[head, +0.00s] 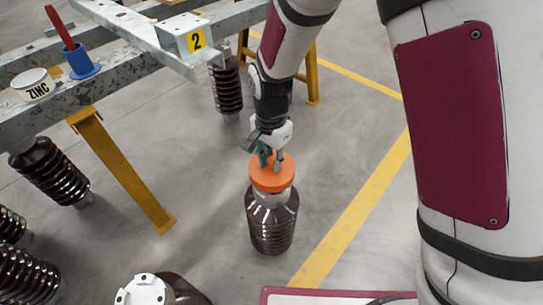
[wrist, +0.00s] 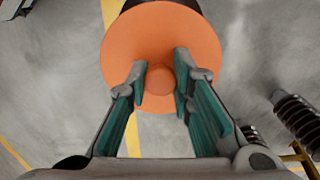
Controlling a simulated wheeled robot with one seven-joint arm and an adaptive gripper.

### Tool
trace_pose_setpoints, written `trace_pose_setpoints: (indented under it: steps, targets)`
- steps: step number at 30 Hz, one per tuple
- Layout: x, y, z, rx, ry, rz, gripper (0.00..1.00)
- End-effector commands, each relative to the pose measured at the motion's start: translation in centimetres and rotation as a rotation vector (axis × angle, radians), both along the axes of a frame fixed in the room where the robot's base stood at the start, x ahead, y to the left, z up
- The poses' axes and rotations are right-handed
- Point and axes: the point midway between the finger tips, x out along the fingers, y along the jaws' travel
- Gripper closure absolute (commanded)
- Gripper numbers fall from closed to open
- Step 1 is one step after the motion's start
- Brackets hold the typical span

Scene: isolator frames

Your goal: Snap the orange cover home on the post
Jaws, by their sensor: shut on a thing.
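The orange cover (head: 271,177) is a round disc with a knob on top. In the head view it sits over the top of a dark brown ribbed post (head: 271,222), at its pale metal neck. I cannot tell whether it is fully seated. My gripper (head: 270,160) is directly above the cover, pointing down. In the wrist view the orange cover (wrist: 122,45) fills the upper middle, and the green-padded fingers of my gripper (wrist: 160,82) are closed around its knob. The cover hides the top of the post.
A galvanised steel frame (head: 130,75) on yellow legs spans the upper left, with a zinc tin (head: 33,86) and a blue cup (head: 78,64) holding a red-handled tool. Brown insulators (head: 50,172) hang below it. A grey flange (head: 146,290) stands at the front. Floor right of the post is clear.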

Motion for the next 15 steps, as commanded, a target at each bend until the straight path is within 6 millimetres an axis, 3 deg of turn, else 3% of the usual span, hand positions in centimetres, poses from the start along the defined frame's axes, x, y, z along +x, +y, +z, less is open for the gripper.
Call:
trace_pose_setpoints:
  steps: [6,15]
  targets:
    - [0.00,0.00,-1.41,0.001,-0.001,0.000,1.00]
    - [0.00,0.00,-1.47,0.001,-0.001,0.000,1.00]
